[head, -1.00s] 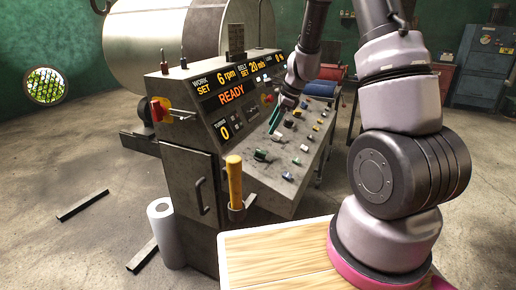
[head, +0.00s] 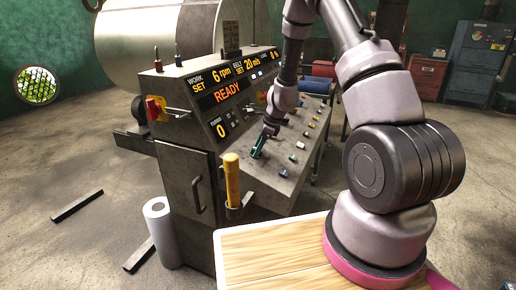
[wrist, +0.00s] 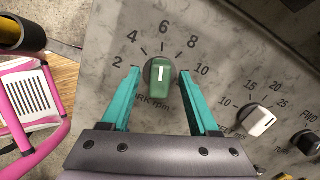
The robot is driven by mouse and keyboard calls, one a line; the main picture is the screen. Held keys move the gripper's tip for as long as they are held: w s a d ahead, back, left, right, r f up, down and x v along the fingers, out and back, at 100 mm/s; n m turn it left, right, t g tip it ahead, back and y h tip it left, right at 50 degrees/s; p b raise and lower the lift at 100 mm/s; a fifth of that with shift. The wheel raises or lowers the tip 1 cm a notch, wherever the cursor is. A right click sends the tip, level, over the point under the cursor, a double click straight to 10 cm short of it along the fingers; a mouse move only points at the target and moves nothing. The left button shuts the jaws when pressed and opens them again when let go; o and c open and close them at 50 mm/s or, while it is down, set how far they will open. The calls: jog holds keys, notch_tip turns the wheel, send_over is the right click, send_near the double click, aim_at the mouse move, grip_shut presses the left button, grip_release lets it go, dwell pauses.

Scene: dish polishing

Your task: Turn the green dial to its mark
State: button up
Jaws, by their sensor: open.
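The green dial (wrist: 160,84) sits on the grey control panel, with a white line on its knob. The line points up, roughly toward the 6 on a printed scale from 2 to 10. My gripper (wrist: 158,74) is open, with one teal finger on each side of the dial and a visible gap to it on both sides. In the head view my gripper (head: 259,146) is down at the near left part of the sloped panel and hides the dial. The display (head: 222,78) reads WORK SET 6 rpm and READY.
A white knob (wrist: 257,121) and a black knob (wrist: 307,143) lie to the right of the dial. A yellow-handled tool (head: 232,178) stands at the panel's front corner. A wooden top (head: 270,250) is in front, a white roll (head: 160,230) on the floor.

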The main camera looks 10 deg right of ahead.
grip_shut()
jog(key=shift+n, duration=0.5)
jog(key=n, duration=0.3)
jog(key=shift+n, duration=0.3)
jog(key=shift+n+g, duration=0.3)
jog(key=shift+n, duration=1.3)
grip_release()
